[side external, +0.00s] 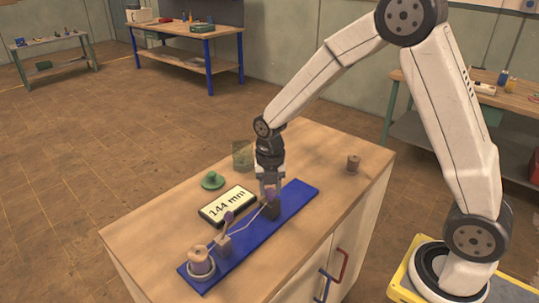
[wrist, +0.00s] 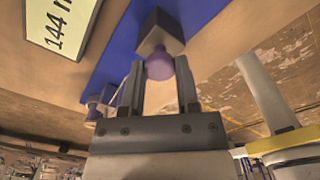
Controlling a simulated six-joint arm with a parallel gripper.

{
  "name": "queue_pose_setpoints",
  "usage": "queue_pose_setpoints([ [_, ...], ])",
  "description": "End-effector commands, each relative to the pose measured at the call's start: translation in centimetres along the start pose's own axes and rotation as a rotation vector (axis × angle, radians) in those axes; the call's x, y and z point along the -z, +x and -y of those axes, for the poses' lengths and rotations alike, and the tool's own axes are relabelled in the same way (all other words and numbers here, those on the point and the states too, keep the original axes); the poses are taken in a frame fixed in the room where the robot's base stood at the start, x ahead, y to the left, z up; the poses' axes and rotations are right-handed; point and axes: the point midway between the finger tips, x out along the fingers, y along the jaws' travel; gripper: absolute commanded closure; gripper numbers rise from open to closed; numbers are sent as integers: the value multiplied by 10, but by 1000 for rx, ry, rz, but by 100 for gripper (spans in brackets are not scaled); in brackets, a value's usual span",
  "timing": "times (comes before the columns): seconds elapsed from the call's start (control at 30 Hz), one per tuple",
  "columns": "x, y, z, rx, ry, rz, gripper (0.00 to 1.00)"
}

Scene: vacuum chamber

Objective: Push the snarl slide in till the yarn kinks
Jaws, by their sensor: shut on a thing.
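A long blue board (side external: 300,196) lies on the wooden bench top. On it, the dark slide block (side external: 272,211) bears a purple knob, clear in the wrist view (wrist: 160,67). My gripper (side external: 269,194) points down at the block and is shut on this knob, one finger on each side. A spool (side external: 200,262) stands at the board's near left end. A display (side external: 228,207) reads "144 mm".
A green cup on a saucer (side external: 212,181) and a see-through greenish container (side external: 243,155) stand behind the display. A small brown spool (side external: 353,164) stands at the right of the bench top. The bench top between board and brown spool is clear.

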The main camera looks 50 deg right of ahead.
Motion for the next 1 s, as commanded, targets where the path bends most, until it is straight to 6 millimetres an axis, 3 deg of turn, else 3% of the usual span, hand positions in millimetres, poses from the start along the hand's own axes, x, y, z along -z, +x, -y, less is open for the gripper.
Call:
queue_pose_setpoints([
  [0.67, 10, -1, -11, -2, 0, -2, 100],
  [0.7, 10, -1, -11, -2, 1, -2, 57],
  [0.8, 10, -1, -10, -2, 0, -2, 25],
  [1.0, 10, 0, -10, -1, 0, -2, 25],
])
